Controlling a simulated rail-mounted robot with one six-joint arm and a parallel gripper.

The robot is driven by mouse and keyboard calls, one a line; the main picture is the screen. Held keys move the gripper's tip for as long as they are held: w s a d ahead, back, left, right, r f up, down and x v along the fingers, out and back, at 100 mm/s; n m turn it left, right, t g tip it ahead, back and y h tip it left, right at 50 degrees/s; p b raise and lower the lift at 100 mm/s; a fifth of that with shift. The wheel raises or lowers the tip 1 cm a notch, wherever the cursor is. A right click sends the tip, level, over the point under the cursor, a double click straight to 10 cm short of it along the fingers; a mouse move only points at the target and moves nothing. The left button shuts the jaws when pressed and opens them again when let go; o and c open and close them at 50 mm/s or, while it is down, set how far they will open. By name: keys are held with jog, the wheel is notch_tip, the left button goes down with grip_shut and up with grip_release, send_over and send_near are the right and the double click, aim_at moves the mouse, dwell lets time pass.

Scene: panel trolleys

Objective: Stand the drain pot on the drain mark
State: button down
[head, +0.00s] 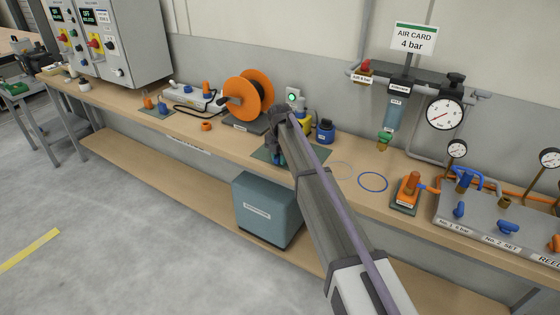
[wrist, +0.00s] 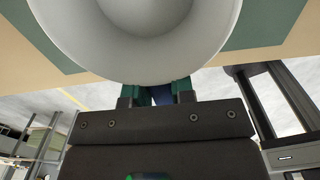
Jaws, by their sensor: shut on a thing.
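The drain pot, as I take it, is a pale grey round vessel (wrist: 70,35) filling the top of the wrist view, its open mouth toward the camera. My gripper (wrist: 154,92) has green fingertips shut at the pot's near side; a bit of blue shows between them. The pot is over or on a dark green mat (wrist: 265,22); I cannot tell whether it touches. In the head view my arm hides the pot and most of the gripper.
An orange reel (head: 262,92) and a blue container (head: 325,131) stand close behind my arm. An orange-handled fitting (head: 411,186) stands right of the rings, beside a grey valve panel (head: 480,230). Regulator bowl (head: 384,138) hangs above the bench. The bench around the rings is clear.

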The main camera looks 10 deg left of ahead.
jog(key=shift+f, duration=0.25)
jog(key=c, duration=1)
grip_release()
jog(key=shift+r, duration=0.1)
notch_tip(320, 180, up, 12)
jog(key=p, duration=1.2)
jog(key=shift+r, duration=0.25)
jog(key=shift+f, duration=0.1)
